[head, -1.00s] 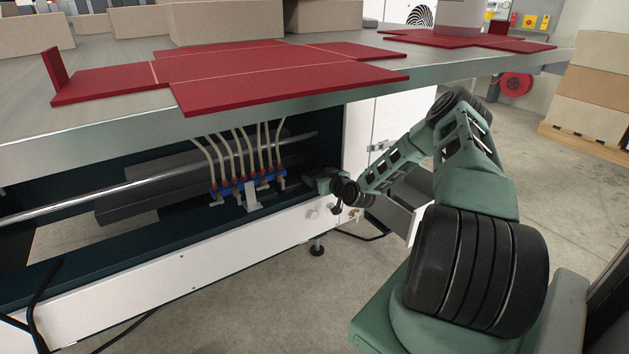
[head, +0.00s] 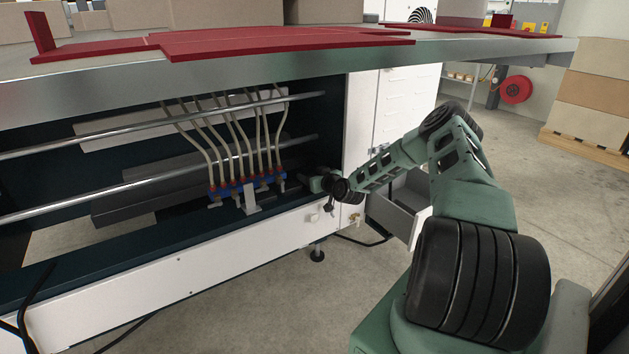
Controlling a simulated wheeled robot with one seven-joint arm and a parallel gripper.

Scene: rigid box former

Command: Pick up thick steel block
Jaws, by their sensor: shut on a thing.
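My gripper (head: 311,182) is at the end of my arm, low at the right end of the open bay under the machine's table. It points left into the bay, just right of a row of blue and red valves (head: 245,188). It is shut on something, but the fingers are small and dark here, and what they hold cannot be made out. I cannot pick out the thick steel block with certainty. A long dark grey box-like body (head: 140,200) lies deeper in the bay, left of the valves and apart from my gripper.
Pale hoses (head: 236,130) rise from the valves. Two metal rods (head: 110,194) cross the bay. The steel table edge (head: 200,82), with red panels (head: 270,40) on top, overhangs it. An open grey drawer (head: 397,218) stands below my forearm. Bare floor (head: 500,190) lies right.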

